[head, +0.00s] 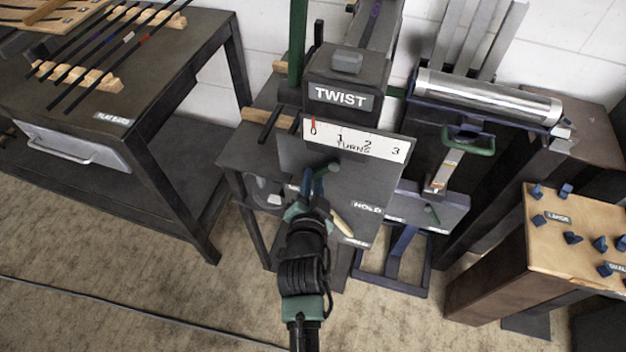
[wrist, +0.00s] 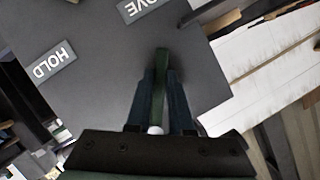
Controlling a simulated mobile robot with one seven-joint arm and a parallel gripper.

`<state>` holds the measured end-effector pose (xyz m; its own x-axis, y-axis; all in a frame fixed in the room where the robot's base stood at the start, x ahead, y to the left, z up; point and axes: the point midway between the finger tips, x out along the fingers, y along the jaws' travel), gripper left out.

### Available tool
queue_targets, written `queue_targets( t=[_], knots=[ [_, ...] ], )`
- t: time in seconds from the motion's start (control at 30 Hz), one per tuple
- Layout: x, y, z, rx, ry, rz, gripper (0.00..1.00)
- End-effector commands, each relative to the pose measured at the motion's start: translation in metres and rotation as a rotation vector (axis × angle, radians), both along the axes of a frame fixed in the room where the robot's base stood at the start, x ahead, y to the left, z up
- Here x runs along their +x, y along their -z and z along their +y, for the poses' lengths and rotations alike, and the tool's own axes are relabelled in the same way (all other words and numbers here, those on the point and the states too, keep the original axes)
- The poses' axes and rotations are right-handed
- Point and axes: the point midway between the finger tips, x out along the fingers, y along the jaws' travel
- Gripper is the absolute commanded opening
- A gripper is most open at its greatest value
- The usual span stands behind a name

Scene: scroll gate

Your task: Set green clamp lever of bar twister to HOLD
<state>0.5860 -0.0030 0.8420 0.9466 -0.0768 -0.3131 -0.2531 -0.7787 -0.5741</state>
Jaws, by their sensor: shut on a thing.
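The bar twister shows a dark front panel (head: 292,155) under a TWIST sign. My gripper (head: 313,182) reaches up to this panel from below. In the wrist view its two dark fingers (wrist: 161,80) are shut on the green clamp lever (wrist: 162,62), with one finger on each side. The HOLD label (wrist: 54,62) lies to the left of the lever, apart from it. In the head view a HOLD label (head: 367,208) sits right of my gripper. The lever's pivot is mostly hidden.
A white TURNS scale (head: 358,140) with a red pointer at 0 sits above the panel. A pale-handled lever (head: 342,222) is close beside my wrist. A bench with a silver roller (head: 488,97) stands right, a table with dark bars (head: 110,50) left. Floor in front is open.

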Motion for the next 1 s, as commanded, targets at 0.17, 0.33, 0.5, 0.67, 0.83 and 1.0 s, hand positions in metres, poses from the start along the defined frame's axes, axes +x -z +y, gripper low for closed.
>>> queue_targets(
  t=[0.17,0.33,0.5,0.67,0.83,1.0],
  knots=[
    [-0.0002,0.0005,0.0002,0.000,-0.001,0.001,0.00],
    [-0.0003,0.0005,0.0002,0.000,0.000,0.001,0.00],
    [-0.0003,0.0006,0.0003,0.000,0.000,0.001,0.00],
    [-0.0003,0.0007,0.0002,0.000,0.000,0.001,0.00],
    [-0.0006,0.0013,-0.0003,-0.011,0.000,0.005,0.00],
    [-0.0014,0.0040,-0.0029,-0.061,0.000,0.022,0.00]
  ],
)
